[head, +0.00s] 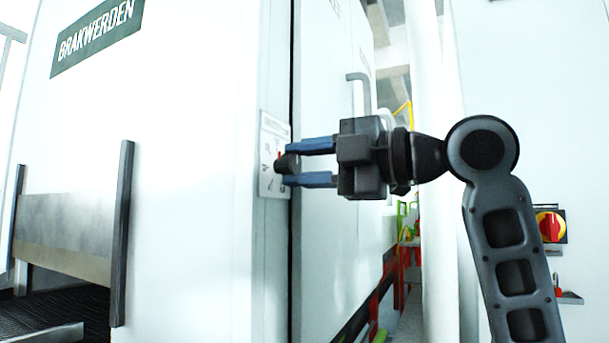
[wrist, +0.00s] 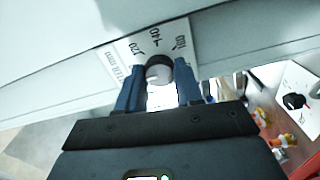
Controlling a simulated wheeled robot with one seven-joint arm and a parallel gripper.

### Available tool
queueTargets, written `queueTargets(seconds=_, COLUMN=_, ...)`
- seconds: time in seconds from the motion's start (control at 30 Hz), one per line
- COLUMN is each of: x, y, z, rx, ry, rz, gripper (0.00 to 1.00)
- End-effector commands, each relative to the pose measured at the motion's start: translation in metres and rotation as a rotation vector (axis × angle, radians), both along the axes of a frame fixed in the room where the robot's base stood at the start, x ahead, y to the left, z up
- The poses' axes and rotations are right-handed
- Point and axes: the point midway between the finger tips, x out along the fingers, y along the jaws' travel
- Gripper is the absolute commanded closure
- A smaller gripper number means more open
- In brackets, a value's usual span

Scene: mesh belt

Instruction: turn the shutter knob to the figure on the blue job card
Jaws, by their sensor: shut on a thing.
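The shutter knob (head: 291,163) is a dark round knob on a pale dial plate (head: 270,185) on the white machine's side. A small red mark shows beside it in the head view. My gripper (head: 287,164) reaches in from the right, its two blue fingers shut on the knob from above and below. In the wrist view the knob (wrist: 159,70) sits between the fingers (wrist: 160,78). Printed figures on the plate (wrist: 176,33) look like 120, 140 and 160, upside down. The knob's pointer setting cannot be read. No blue job card shows in either view.
A tunnel opening with a dark mesh belt (head: 50,313) and a metal flap (head: 62,235) is at lower left. A door handle (head: 357,88) stands out behind my gripper. A red and yellow switch (head: 550,226) is at right. A narrow aisle lies beyond.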

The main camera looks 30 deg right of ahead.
Motion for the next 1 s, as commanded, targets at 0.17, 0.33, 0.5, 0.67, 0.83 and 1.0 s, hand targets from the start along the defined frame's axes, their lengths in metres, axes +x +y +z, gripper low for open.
queueTargets(seconds=0.17, x=0.0000, y=0.0002, z=-0.0026, rx=-0.040, ry=-0.023, rz=0.002, gripper=0.95)
queueTargets(seconds=0.33, x=0.0000, y=0.0005, z=-0.0022, rx=-0.053, ry=-0.033, rz=0.002, gripper=0.95)
queueTargets(seconds=0.5, x=0.0000, y=0.0006, z=-0.0021, rx=-0.055, ry=-0.034, rz=0.002, gripper=0.95)
queueTargets(seconds=0.67, x=0.0000, y=0.0006, z=-0.0022, rx=-0.054, ry=-0.033, rz=0.002, gripper=0.95)
queueTargets(seconds=0.83, x=0.0000, y=0.0005, z=-0.0017, rx=-0.053, ry=-0.034, rz=0.001, gripper=0.50)
queueTargets(seconds=1.0, x=0.0000, y=0.0004, z=-0.0010, rx=-0.052, ry=-0.036, rz=0.001, gripper=0.39)
